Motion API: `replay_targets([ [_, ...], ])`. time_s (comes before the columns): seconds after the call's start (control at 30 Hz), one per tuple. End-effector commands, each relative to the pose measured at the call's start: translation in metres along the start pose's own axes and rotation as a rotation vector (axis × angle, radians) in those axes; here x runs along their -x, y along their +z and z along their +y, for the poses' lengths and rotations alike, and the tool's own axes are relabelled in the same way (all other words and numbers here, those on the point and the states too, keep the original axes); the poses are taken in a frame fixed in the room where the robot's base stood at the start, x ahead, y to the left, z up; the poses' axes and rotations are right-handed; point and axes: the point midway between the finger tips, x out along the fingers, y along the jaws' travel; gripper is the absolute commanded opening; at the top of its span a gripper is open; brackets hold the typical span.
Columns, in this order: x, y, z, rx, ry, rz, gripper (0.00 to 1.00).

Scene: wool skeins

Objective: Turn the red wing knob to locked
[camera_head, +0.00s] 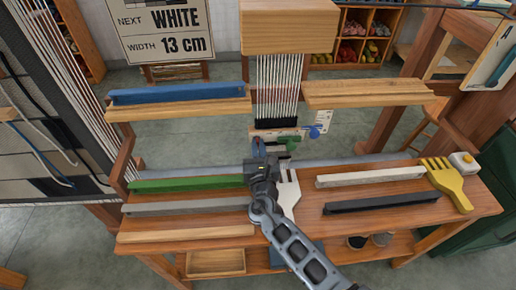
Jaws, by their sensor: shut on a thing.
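My gripper (260,149) is at the middle of the work table, just below the small fitting (286,136) under the black-edged white warp threads. It is shut on a small part at the front of this fitting, which I take to be the red wing knob. The jaws and wrist hide most of that part, so I cannot tell its angle or any locked mark. A blue piece (316,131) with a pale tag sits at the right end of the fitting, and a green piece shows below it.
Green (185,184), grey and wooden bars lie left on the table (300,199); white and black bars lie right. A yellow comb (446,183) is at the far right. Wooden shelves (365,93) flank the threads.

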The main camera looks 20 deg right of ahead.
Motion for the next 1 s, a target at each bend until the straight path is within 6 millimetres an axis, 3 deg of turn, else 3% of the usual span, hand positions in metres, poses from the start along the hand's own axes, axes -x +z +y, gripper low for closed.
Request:
replay_targets([
  [0.27, 0.0001, -0.0048, -0.0024, -0.17, 0.0, -0.002, 0.0],
  [1.0, 0.0001, -0.0095, -0.0092, -0.869, 0.001, -0.001, 0.0],
])
